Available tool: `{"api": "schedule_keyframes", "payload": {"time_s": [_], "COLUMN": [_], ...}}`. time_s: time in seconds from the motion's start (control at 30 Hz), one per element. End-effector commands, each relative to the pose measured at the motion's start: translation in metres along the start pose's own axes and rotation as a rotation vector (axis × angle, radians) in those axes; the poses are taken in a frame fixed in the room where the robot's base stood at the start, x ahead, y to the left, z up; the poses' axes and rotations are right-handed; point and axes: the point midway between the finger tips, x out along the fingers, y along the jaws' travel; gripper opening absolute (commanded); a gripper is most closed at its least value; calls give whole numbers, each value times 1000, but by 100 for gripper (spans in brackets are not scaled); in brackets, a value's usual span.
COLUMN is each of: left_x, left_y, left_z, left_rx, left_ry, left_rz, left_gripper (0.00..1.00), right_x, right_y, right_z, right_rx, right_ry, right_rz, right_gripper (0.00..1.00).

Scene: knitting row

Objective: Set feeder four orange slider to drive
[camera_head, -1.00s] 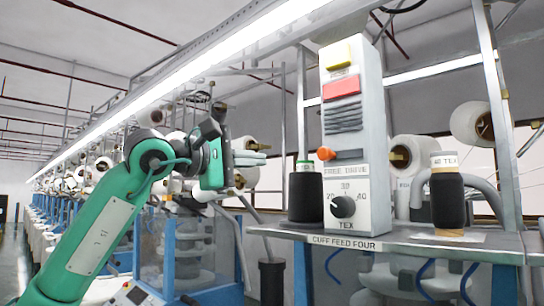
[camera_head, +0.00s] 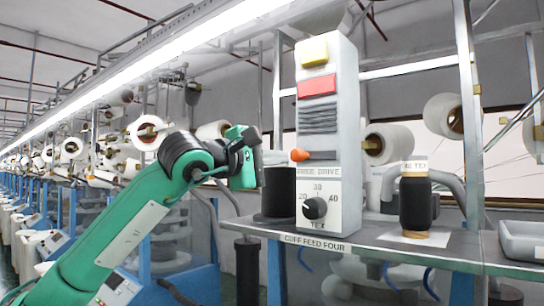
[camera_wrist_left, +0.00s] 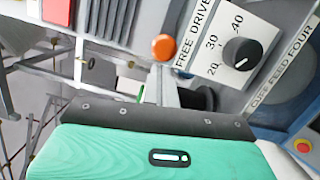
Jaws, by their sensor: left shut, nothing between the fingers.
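The orange slider knob (camera_head: 299,155) sits at the left end of its slot on the grey CUFF FEED FOUR unit (camera_head: 345,120), over the FREE side of the FREE DRIVE label. It also shows in the left wrist view (camera_wrist_left: 164,47), just beyond the fingers. My left gripper (camera_head: 284,157) is shut and empty, its fingertips pointing right, close to the left side of the knob. I cannot tell whether they touch it. The gripper body hides part of the scene in the left wrist view. My right gripper is not in view.
A black TEX dial (camera_head: 314,208) is below the slider, with red (camera_head: 317,85) and yellow (camera_head: 314,51) parts above. A black yarn cone (camera_head: 279,190) stands left of the unit, and a dark spool (camera_head: 415,203) right of it on the shelf. A grey tray (camera_head: 525,240) is at far right.

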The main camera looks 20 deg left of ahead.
Motion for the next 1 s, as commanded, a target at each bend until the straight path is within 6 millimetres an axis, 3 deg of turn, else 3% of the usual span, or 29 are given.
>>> {"api": "schedule_keyframes", "payload": {"time_s": [0.23, 0.6, 1.0], "left_x": [1, 10, 10], "left_y": [-4, -11, -9], "left_z": [7, 54, 57], "left_rx": [1, 0, 0], "left_ry": [-3, -1, 0], "left_rz": [1, -1, -1], "left_gripper": [0, 0, 0], "right_x": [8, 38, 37], "right_y": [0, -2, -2], "right_z": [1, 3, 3], "right_rx": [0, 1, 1], "right_ry": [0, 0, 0], "right_rz": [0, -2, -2], "right_gripper": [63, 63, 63]}}
